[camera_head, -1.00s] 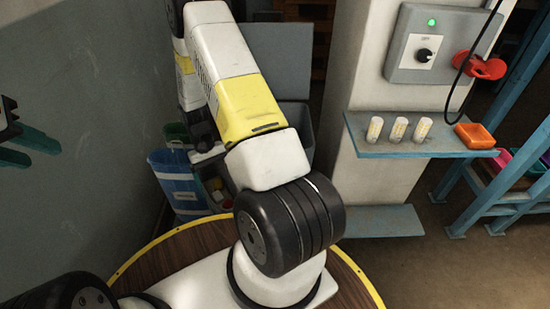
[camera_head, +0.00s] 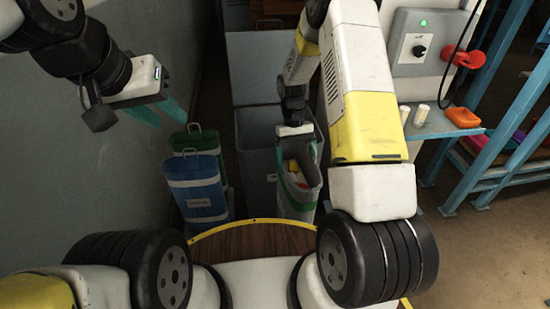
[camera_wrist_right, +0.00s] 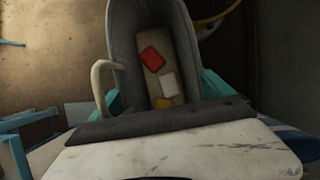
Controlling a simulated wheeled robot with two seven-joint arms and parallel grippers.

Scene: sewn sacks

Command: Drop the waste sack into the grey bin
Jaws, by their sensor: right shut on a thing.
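The waste sack (camera_head: 302,200) is grey with a green band and hangs open at the top. Red, white and yellow pieces lie inside it, seen from above in the right wrist view (camera_wrist_right: 165,65). My right gripper (camera_head: 296,132) is shut on the sack's rim; its fingers are mostly hidden. The grey bin (camera_head: 256,165) stands open behind the sack, its lid (camera_head: 255,70) raised. The sack overlaps the bin's right front in the head view; I cannot tell how high it hangs. My left gripper (camera_head: 158,112) is empty with teal fingers apart, left of the bin.
A blue sack (camera_head: 197,188) with white bands and a green sack (camera_head: 197,140) stand left of the bin, near the grey wall (camera_head: 60,150). A pillar with a switch box (camera_head: 412,45) and a blue shelf (camera_head: 440,130) with white cylinders and an orange tray (camera_head: 462,117) are at right.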

